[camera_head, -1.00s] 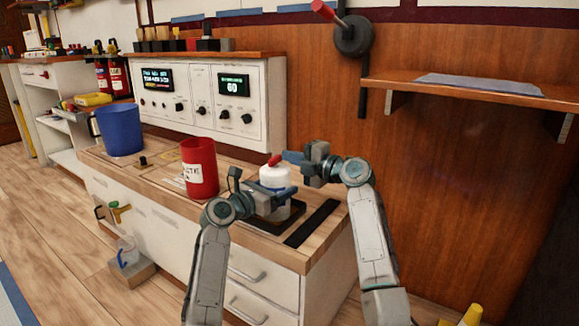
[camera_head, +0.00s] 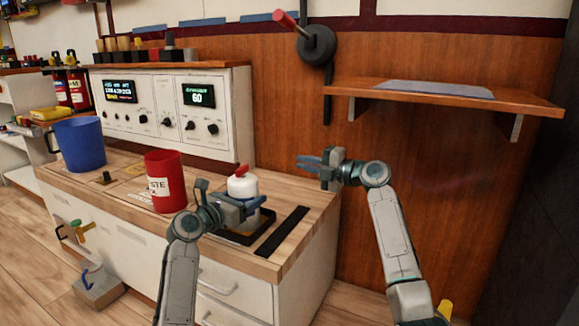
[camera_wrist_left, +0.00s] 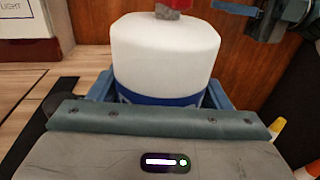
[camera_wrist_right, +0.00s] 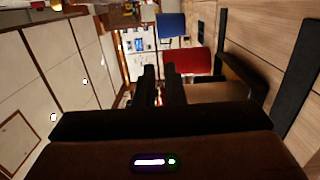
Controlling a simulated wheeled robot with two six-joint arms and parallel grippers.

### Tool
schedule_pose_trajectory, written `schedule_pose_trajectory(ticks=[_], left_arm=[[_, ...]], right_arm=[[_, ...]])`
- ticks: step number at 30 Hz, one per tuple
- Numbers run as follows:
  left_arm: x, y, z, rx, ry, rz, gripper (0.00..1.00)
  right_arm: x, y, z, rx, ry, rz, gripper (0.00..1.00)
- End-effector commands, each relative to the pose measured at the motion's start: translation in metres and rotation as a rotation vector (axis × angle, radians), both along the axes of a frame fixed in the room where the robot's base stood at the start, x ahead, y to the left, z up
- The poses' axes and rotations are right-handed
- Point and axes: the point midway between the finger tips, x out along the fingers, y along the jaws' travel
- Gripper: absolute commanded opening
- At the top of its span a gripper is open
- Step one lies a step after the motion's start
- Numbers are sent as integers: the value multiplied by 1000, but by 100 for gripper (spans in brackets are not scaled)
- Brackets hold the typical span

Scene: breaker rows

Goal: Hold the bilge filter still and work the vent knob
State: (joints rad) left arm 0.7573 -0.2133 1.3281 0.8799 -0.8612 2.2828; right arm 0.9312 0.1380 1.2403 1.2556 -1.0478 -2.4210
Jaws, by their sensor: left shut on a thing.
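The bilge filter is a white canister (camera_head: 242,186) with a blue band, upright on the counter. Its red vent knob (camera_head: 241,170) is on top. My left gripper (camera_head: 250,205) is shut around the canister's lower part. In the left wrist view the white body (camera_wrist_left: 165,52) sits between the fingers, with the knob's base (camera_wrist_left: 170,12) at the top edge. My right gripper (camera_head: 308,163) is to the right of the knob, apart from it and empty. Its dark fingers (camera_wrist_right: 161,85) have a narrow gap in the right wrist view.
A red bin (camera_head: 168,182) stands just left of the filter on the counter, and a blue bucket (camera_head: 78,145) further left. A control panel (camera_head: 165,108) is behind. A wall shelf (camera_head: 440,92) is above my right gripper. A black strip (camera_head: 282,231) lies right of the filter.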

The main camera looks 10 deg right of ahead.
Motion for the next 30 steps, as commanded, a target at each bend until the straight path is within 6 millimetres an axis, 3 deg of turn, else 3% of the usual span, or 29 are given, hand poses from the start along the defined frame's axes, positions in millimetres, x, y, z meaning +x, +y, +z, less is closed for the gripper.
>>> schedule_pose_trajectory(ticks=[1, 9, 30], left_arm=[[0, 0, 0, 0, 0, 0, 29], [0, 0, 0, 0, 0, 0, 29], [0, 0, 0, 0, 0, 0, 29]], right_arm=[[0, -2, 0, 5, 5, 1, 20], [-14, 11, 1, 170, 201, 31, 69], [-80, 64, 2, 848, 1148, 122, 69]])
